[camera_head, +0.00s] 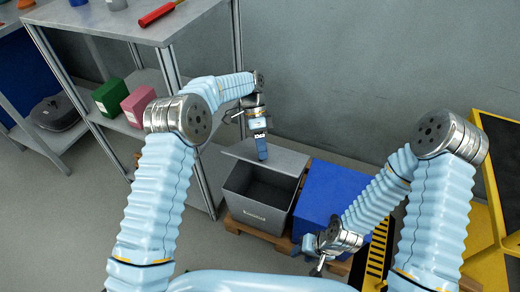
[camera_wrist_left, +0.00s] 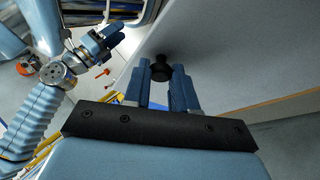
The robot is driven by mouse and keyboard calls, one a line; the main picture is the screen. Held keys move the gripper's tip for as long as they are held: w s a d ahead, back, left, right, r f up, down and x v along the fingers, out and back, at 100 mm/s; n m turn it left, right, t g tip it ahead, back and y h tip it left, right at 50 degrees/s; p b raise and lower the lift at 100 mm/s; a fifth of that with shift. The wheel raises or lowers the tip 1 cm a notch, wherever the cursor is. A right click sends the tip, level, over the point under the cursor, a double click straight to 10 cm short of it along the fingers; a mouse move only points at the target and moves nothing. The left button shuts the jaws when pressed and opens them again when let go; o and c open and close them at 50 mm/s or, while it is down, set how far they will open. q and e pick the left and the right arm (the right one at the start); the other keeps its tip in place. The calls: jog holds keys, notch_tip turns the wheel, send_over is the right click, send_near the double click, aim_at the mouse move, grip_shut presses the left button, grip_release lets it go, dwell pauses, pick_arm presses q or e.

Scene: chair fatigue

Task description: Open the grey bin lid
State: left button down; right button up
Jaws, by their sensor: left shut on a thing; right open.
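My left gripper (camera_head: 262,153) is over the lid, shut on the lid's black knob (camera_wrist_left: 161,68).
A blue bin (camera_head: 325,190) stands right beside the grey bin, both on a wooden pallet (camera_head: 250,231). A metal shelf (camera_head: 110,22) with green (camera_head: 108,97) and pink (camera_head: 137,104) boxes is at the left. A yellow frame (camera_head: 490,250) stands at the right.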

pick_arm(q)
jog(key=shift+w+r, duration=0.1)
dwell(0.4)
jog(key=c, duration=0.9)
grip_release()
jog(key=shift+c, duration=0.2)
jog(key=v, duration=0.7)
jog(key=shift+w+r, duration=0.15)
